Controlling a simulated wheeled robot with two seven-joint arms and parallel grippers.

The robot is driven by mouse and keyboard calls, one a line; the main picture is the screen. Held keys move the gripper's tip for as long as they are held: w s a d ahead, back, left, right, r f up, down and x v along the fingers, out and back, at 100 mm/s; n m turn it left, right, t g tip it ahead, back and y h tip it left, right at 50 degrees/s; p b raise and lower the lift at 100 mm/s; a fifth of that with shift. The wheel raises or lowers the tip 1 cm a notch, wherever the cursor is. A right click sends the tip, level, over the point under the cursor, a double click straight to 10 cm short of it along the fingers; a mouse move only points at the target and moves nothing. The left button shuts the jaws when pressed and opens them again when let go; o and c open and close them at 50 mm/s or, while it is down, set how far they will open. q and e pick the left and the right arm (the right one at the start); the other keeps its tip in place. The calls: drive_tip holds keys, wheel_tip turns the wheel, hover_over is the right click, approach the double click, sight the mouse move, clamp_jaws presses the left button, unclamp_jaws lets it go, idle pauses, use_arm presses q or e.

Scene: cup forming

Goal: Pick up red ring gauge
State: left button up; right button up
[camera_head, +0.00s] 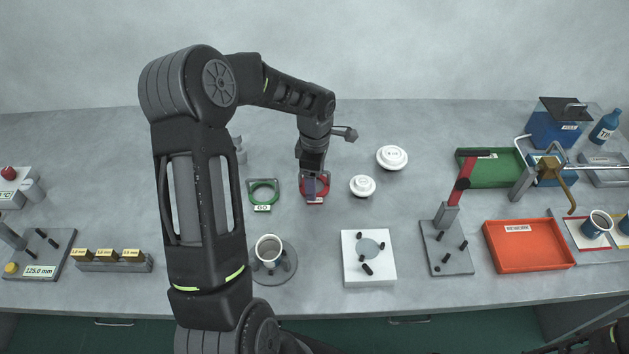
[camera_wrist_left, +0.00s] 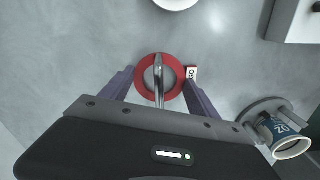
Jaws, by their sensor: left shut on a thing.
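The red ring gauge (camera_head: 325,188) is near the middle of the bench, partly hidden by my left gripper (camera_head: 314,190), which reaches down onto it from above. In the left wrist view the red ring (camera_wrist_left: 142,80) lies between the two fingers of my left gripper (camera_wrist_left: 160,92), with a small white label at its right. A shiny metal piece crosses the ring's middle. The left gripper is shut on the ring gauge. I cannot tell whether the ring is clear of the bench. My right gripper is not in view.
A green ring gauge (camera_head: 263,192) lies just left of the red one. White round pieces (camera_head: 391,158) are to the right. A cup on a round stand (camera_head: 272,258) and a white block fixture (camera_head: 368,259) stand in front. Red and green trays lie further right.

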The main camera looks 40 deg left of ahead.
use_arm(q)
wheel_tip(320, 180, up, 10)
drive_tip(key=p, duration=0.5)
drive_tip(key=shift+f, duration=0.1)
idle(0.4)
